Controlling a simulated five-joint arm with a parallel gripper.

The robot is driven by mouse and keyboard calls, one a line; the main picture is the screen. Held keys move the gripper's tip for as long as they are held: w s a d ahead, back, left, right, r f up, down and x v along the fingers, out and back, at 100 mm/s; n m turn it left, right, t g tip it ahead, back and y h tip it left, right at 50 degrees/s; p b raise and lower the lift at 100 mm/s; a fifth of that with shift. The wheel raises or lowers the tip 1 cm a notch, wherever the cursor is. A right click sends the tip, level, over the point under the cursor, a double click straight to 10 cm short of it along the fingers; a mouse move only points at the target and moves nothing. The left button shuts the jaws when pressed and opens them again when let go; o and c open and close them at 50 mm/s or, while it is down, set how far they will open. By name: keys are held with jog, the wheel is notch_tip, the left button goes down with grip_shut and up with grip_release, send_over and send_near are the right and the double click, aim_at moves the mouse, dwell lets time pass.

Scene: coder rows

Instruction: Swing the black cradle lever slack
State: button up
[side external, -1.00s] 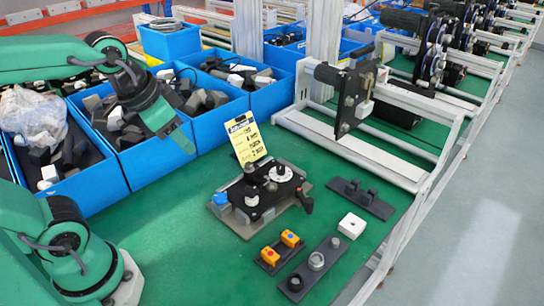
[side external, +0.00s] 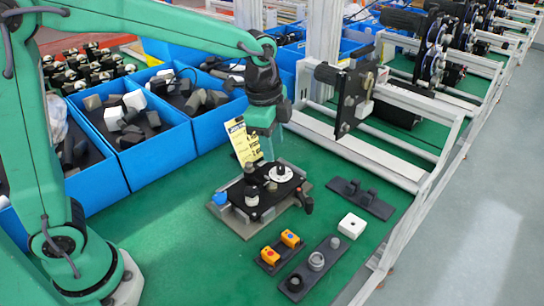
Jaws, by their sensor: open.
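The cradle fixture (side external: 222,222) stands on the green table, a grey base with a black top plate, a white disc and dark knobs. A black lever (side external: 307,203) with a rounded end sticks out at its right side; I take this as the cradle lever. A blue knob (side external: 220,198) is at its left corner. My gripper (side external: 268,157) points down just above the back of the fixture, open with nothing seen between the fingers. The fingertips are small and partly blend with the fixture, so I cannot tell whether they touch it. The lever is apart from my gripper.
In front are a button box (side external: 279,252), a dark strip with knobs (side external: 316,268) and a white block (side external: 351,226). A dark pegged plate (side external: 361,199) lies right. Blue bins (side external: 160,160) line the left.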

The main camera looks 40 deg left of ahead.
aim_at(310, 200)
jog(key=w+d+f+m, duration=0.1)
jog(key=d+f, duration=0.1)
jog(key=w+d+f+m+g, duration=0.1)
jog(key=w+d+f+m, duration=0.1)
jog(key=f, duration=0.1)
jog(key=w+d+f+m, duration=0.2)
jog(key=shift+w+d+f+g, duration=0.15)
jog(key=shift+f+g, duration=0.15)
jog(key=shift+w+d+f+m, duration=0.2)
jog(key=shift+d+f+m, duration=0.2)
jog(key=shift+f, duration=0.15)
jog(key=shift+f, duration=3.9)
grip_shut()
